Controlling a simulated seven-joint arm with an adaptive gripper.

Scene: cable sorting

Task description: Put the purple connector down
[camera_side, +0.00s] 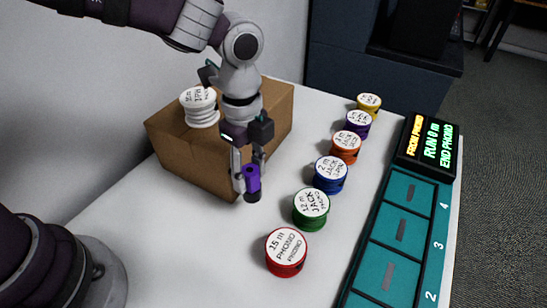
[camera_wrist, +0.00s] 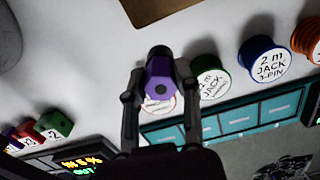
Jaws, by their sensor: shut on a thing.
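The purple connector (camera_side: 252,180) is a short purple piece with a dark end, held upright between the fingers of my gripper (camera_side: 241,178). In the side view it is in front of the cardboard box, and I cannot tell whether its dark lower end touches the table. In the wrist view the purple connector (camera_wrist: 159,80) sits between the two dark fingers of my gripper (camera_wrist: 160,92). It partly covers a white-topped spool behind it.
A cardboard box (camera_side: 190,155) with white spools (camera_side: 199,107) on top stands behind my gripper. A row of spools, including green (camera_side: 311,209) and red (camera_side: 286,252), runs to the right. A teal numbered tray (camera_side: 402,228) and lit display (camera_side: 428,140) lie beyond. White table is clear at front left.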

